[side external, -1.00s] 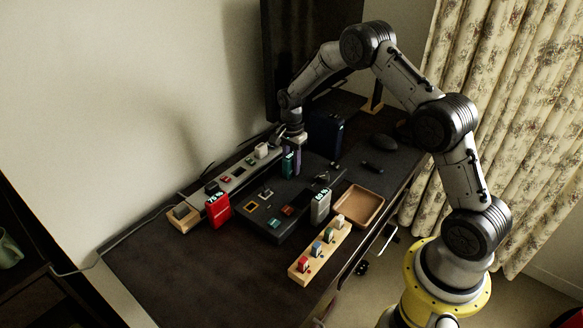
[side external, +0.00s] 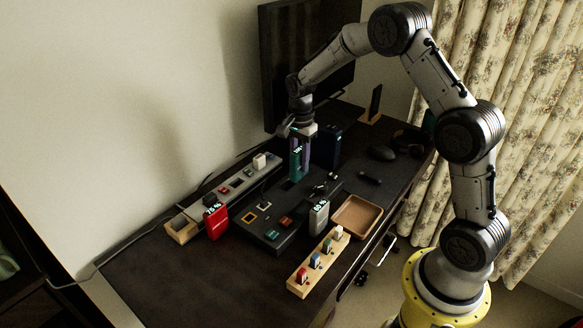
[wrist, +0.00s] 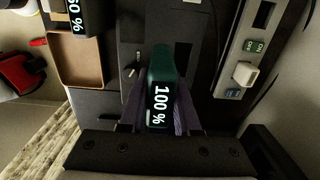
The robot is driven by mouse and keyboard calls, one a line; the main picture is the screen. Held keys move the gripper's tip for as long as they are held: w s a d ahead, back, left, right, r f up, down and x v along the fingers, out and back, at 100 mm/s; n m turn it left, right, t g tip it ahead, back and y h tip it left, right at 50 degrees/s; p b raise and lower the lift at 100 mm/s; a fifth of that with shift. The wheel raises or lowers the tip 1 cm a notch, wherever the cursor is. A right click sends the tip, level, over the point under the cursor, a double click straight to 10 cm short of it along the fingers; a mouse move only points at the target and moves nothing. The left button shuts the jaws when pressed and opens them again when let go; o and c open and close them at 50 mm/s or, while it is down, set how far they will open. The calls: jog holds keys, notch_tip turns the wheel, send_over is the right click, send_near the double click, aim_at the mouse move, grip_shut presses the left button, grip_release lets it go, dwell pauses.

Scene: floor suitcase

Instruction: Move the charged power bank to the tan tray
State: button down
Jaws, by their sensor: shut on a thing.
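A dark teal power bank (side external: 296,165) stands upright between the fingers of my gripper (side external: 302,150). In the wrist view the same power bank (wrist: 161,88) reads 100 %, with a purple finger on each side. My gripper is shut on it, over the far part of the black dock (side external: 270,232). I cannot tell if its lower end is clear of the dock. The tan tray (side external: 357,216) is empty, nearer the front edge of the desk; it also shows at upper left in the wrist view (wrist: 80,70).
A grey power bank (side external: 318,217) reading 60 % stands between the dock and the tray. A red one (side external: 215,221) stands at left. A grey power strip (side external: 235,186), a wooden block with coloured pieces (side external: 318,262), a dark blue box (side external: 327,146) and a mouse (side external: 381,152) are nearby.

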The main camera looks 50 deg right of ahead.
jog(key=s+a+r, duration=0.2)
jog(key=s, duration=1.3)
jog(key=s+a+r, duration=0.1)
jog(key=s+r, duration=0.1)
jog(key=s, duration=1.3)
send_near(357, 218)
jog(key=shift+s+a, duration=0.1)
jog(key=shift+w+f, duration=0.2)
jog(key=shift+f, duration=1.6)
jog(key=shift+f, duration=0.1)
jog(key=c, duration=0.6)
grip_release()
